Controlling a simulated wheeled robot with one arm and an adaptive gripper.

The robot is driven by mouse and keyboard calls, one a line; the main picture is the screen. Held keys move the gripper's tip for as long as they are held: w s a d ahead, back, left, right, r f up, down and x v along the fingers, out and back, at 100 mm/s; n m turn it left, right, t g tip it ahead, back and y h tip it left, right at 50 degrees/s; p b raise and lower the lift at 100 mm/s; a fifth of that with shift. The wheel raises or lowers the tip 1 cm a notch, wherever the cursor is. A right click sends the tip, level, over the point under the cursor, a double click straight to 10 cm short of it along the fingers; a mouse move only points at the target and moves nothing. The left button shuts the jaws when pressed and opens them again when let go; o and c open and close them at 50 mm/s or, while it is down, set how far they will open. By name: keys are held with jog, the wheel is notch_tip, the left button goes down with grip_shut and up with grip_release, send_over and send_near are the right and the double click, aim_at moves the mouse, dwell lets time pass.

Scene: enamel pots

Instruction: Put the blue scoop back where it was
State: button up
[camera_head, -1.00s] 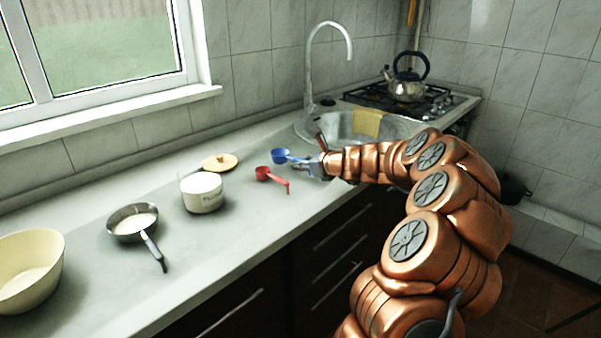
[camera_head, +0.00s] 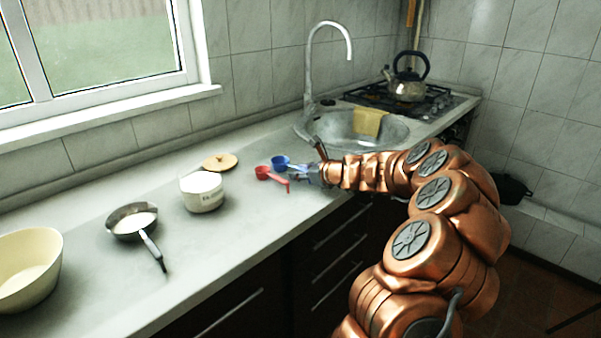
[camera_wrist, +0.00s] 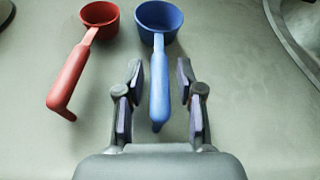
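The blue scoop (camera_head: 280,162) lies on the counter just right of the red scoop (camera_head: 263,173). In the wrist view the blue scoop (camera_wrist: 159,65) has its bowl at the top and its handle pointing down between my fingers. My gripper (camera_head: 303,173) is low over the counter at the handle end. In the wrist view my gripper (camera_wrist: 159,95) is open, one finger on each side of the blue handle, with a gap visible on both sides. The red scoop (camera_wrist: 84,68) lies just left of my left finger, apart from the blue scoop.
A white pot (camera_head: 203,194), a round wooden lid (camera_head: 220,161), a small pan (camera_head: 132,222) and a cream bowl (camera_head: 28,268) stand on the counter to the left. The sink (camera_head: 375,138) with its faucet (camera_head: 311,75) is behind my gripper. A kettle (camera_head: 408,90) sits on the stove.

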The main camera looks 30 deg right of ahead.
jog(key=shift+r, duration=0.1)
jog(key=shift+s+r, duration=0.15)
jog(key=shift+s, duration=0.1)
jog(key=v, duration=1.1)
jog(key=shift+s+d+r+p, duration=0.1)
jog(key=shift+s+p, duration=0.15)
jog(key=shift+p, duration=0.05)
